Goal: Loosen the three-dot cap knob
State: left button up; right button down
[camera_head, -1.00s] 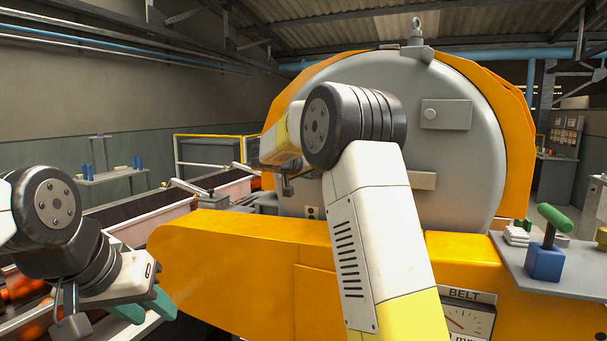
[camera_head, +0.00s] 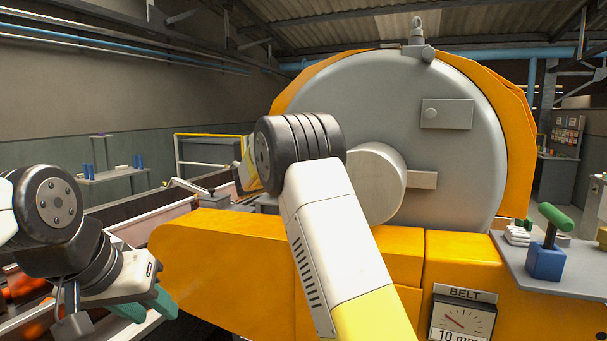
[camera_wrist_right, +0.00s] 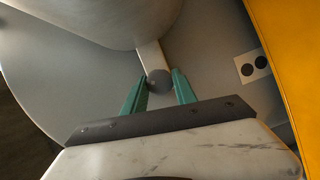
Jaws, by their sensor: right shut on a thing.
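In the right wrist view, the two green fingers of my right gripper (camera_wrist_right: 160,88) are closed on a small grey ball knob (camera_wrist_right: 159,82) at the end of a short pale bar (camera_wrist_right: 149,57). The bar reaches up to a large pale round cap (camera_wrist_right: 95,18), which also shows on the drum front in the head view (camera_head: 376,183). No three-dot mark shows on it. A plate with two black dots (camera_wrist_right: 252,67) sits right of the knob. In the head view my own arm hides my right gripper and the knob. My left gripper (camera_head: 150,308) is at lower left, its green fingers apart and empty.
The grey drum (camera_head: 460,170) stands behind a yellow housing (camera_head: 220,255) with a belt gauge (camera_head: 462,318). A green-handled blue lever (camera_head: 546,258) stands on a shelf at right. A conveyor with orange fruit (camera_head: 25,288) runs at left.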

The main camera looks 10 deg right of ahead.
jog(key=n+h, duration=0.1)
jog(key=n, duration=0.1)
jog(key=n+t, duration=0.1)
jog(key=n, duration=0.1)
jog(key=shift+f+n+h, duration=0.1)
jog(key=shift+n+h, duration=0.3)
dwell(0.4)
jog(key=c, duration=1)
grip_release()
jog(key=shift+w, duration=0.1)
jog(key=v, duration=0.7)
jog(key=shift+s+a, duration=0.3)
jog(key=shift+a, duration=0.05)
jog(key=shift+f, duration=0.1)
